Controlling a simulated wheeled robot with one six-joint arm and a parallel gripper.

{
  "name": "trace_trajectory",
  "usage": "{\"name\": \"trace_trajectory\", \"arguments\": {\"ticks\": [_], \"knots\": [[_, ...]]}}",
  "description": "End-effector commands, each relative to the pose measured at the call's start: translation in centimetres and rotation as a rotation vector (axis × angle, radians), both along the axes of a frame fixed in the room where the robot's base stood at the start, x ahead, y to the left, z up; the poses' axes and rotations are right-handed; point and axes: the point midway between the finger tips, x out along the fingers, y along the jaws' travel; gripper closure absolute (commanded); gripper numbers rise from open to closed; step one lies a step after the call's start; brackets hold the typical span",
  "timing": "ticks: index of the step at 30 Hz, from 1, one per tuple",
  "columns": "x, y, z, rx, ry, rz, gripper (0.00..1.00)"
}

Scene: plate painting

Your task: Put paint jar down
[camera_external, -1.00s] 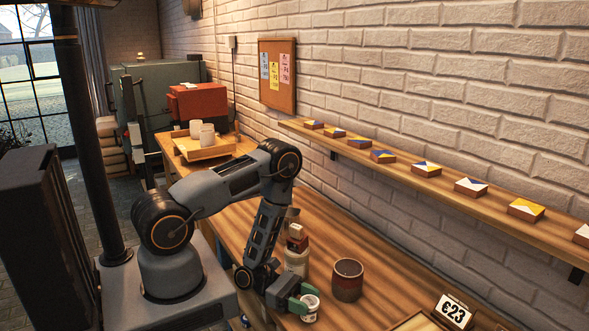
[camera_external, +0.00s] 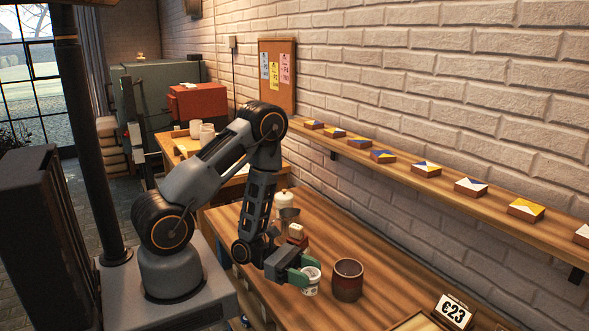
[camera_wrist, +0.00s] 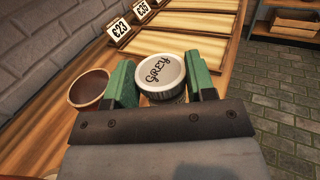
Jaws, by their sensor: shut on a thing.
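My gripper (camera_external: 305,276) has green fingers shut on the jar's sides. In the wrist view the fingers (camera_wrist: 163,82) stand left and right of it. The jar is upright or nearly so, over the wooden worktop (camera_external: 335,235). The jar's underside is hidden, so I cannot tell whether it touches the wood.
A brown-and-grey cup (camera_external: 348,281) stands just right of the jar. A price card (camera_external: 455,309) and wooden trays (camera_wrist: 185,52) lie further along. Open worktop lies behind the cup.

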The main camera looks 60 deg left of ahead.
Motion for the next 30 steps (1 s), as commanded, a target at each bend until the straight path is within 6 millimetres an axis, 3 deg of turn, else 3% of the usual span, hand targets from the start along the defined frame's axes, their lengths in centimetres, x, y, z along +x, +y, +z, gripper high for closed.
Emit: {"name": "trace_trajectory", "arguments": {"ticks": [14,17,22,30], "knots": [[0.3,0.6,0.8,0.0,-0.002,0.007,0.75],[1.0,2.2,0.9,0.0,-0.008,0.018,0.75],[1.8,6.8,1.5,0.002,-0.011,0.044,0.75],[0.3,13.4,2.4,0.004,-0.005,0.072,0.75]]}}
